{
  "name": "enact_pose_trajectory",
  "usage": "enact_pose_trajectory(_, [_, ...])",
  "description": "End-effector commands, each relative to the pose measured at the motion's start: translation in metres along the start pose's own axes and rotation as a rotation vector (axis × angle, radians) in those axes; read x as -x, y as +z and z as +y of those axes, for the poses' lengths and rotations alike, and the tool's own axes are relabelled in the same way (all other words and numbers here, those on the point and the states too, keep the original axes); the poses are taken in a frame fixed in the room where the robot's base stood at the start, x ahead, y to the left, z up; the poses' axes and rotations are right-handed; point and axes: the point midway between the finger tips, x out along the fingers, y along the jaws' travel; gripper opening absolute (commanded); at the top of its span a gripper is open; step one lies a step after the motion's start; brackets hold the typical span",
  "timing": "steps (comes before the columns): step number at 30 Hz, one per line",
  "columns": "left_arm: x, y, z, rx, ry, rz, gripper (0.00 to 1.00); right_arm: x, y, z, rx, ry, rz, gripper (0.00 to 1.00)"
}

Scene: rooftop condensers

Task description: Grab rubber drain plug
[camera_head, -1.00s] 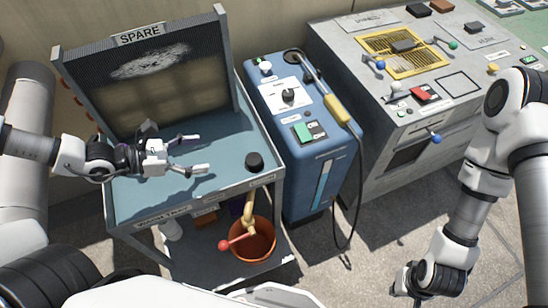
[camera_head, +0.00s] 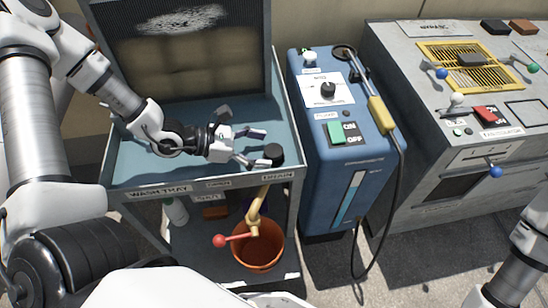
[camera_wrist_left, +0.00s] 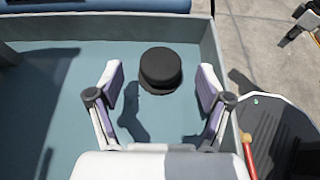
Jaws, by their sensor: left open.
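The rubber drain plug (camera_head: 274,154) is a short black cylinder standing in the blue-grey wash tray (camera_head: 135,160), near its front right corner. It also shows in the left wrist view (camera_wrist_left: 160,70), ahead of and between the spread fingers. My left gripper (camera_head: 264,148) is open and low over the tray, with its fingertips pointing right at the plug; in the left wrist view (camera_wrist_left: 160,85) nothing is held. One fingertip looks very close to the plug in the head view; I cannot tell whether they touch. Of my right arm, only a part shows at the lower right; its gripper is out of frame.
A blue machine (camera_head: 345,170) with a green switch and a hanging black cable stands right of the tray. A grey console (camera_head: 440,130) is further right. Below the tray, an orange bucket (camera_head: 262,252) sits under a brass valve with a red-knobbed lever (camera_head: 219,241). The tray's left part is clear.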

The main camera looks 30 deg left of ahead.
Motion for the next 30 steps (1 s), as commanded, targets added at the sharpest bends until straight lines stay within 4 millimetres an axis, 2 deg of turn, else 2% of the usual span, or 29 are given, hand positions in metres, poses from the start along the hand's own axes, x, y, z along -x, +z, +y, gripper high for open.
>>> enact_pose_trajectory(1, [-0.01,-0.004,-0.002,-0.004,-0.006,0.005,0.78,-0.009,0.0,0.0,0.0,0.0,0.0,0.0])
enact_pose_trajectory(6, [-0.03,-0.002,-0.002,-0.003,-0.005,0.004,0.78,-0.018,0.0,0.0,0.0,0.0,0.0,0.0])
enact_pose_trajectory(15, [-0.034,0.002,-0.001,0.0,-0.001,0.0,0.78,-0.017,0.0,0.0,0.0,0.0,0.0,0.0])
enact_pose_trajectory(17, [-0.034,0.002,-0.001,0.0,-0.001,0.0,0.57,-0.017,0.0,0.0,0.0,0.0,0.0,0.0])
enact_pose_trajectory(18, [-0.034,0.001,-0.001,0.0,-0.001,0.0,0.43,-0.017,0.0,0.0,0.0,0.0,0.0,0.0])
enact_pose_trajectory(21, [-0.034,0.001,-0.001,-0.001,-0.001,0.0,0.14,-0.017,0.0,0.0,0.0,0.0,0.0,0.0])
enact_pose_trajectory(30, [-0.034,0.002,-0.001,-0.001,-0.001,0.001,0.13,-0.017,0.0,0.0,0.0,0.0,0.0,0.0])
